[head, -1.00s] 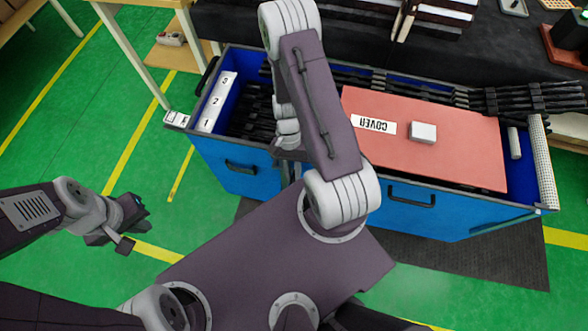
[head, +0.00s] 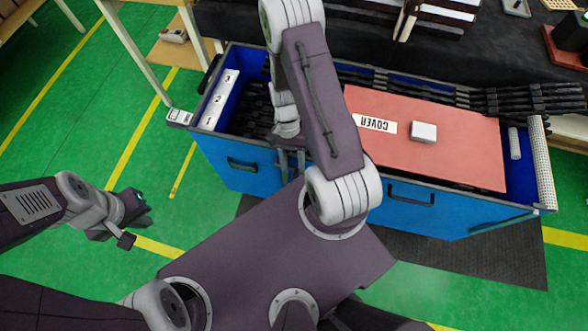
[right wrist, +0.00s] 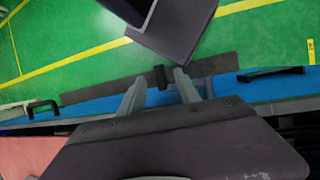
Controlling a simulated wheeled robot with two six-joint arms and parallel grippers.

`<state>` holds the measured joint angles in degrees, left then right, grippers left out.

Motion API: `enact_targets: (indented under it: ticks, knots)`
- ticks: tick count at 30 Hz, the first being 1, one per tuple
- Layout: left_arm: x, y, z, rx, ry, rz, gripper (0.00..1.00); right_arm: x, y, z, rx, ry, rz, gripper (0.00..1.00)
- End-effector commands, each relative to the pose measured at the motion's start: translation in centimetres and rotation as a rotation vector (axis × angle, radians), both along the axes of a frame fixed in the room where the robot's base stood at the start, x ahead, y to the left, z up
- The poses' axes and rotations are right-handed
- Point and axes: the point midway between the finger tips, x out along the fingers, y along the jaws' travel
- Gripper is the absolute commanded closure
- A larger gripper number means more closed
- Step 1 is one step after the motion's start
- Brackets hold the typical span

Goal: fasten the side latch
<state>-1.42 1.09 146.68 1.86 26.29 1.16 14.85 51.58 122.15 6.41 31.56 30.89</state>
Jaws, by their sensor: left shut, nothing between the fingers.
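A small dark block (right wrist: 160,77), which looks like the side latch, shows at the blue cart's (head: 240,175) front wall in the right wrist view. My right gripper (right wrist: 160,90) is open, with one finger on each side of this block and a visible gap to both. In the head view my right gripper (head: 291,165) points down at the front wall, partly hidden by my own arm, and the latch cannot be made out there. My left gripper (head: 132,210) is shut and empty above the green floor, away from the cart.
A red cover (head: 450,130) with a white block (head: 423,132) lies on the cart's right part. Black handles (head: 410,195) stick out from the front wall. A white 1-2-3 strip (head: 218,100) is at the left end. The floor at the left is free.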

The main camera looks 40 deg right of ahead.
Motion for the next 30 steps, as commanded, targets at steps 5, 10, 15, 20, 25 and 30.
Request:
enact_targets:
  ticks: [5, 10, 15, 20, 25, 30]
  knots:
    - [0.0, 0.0, 0.4, 0.0, 0.0, 0.0, 1.0, 1.6, -0.7, 3.6, -0.002, -0.004, 0.001, 0.6]
    - [0.0, 0.0, 0.5, 0.0, 0.0, 0.0, 1.0, 2.3, -0.9, 5.2, -0.001, -0.002, 0.0, 0.6]
    - [0.0, 0.0, 0.5, 0.0, 0.0, 0.0, 1.0, 2.3, -1.0, 5.3, 0.0, 0.0, 0.0, 0.6]
    - [0.0, 0.0, 0.5, 0.0, 0.0, 0.0, 1.0, 2.3, -1.0, 5.3, 0.0, 0.0, 0.0, 0.6]
    - [0.0, 0.0, 0.5, 0.0, 0.0, 0.0, 1.0, 2.3, -1.0, 5.3, 0.0, 0.0, 0.0, 0.6]
    - [0.0, 0.0, 0.5, 0.0, 0.0, 0.0, 1.0, 4.2, -0.2, 7.0, -0.017, -0.069, 0.05, 0.6]
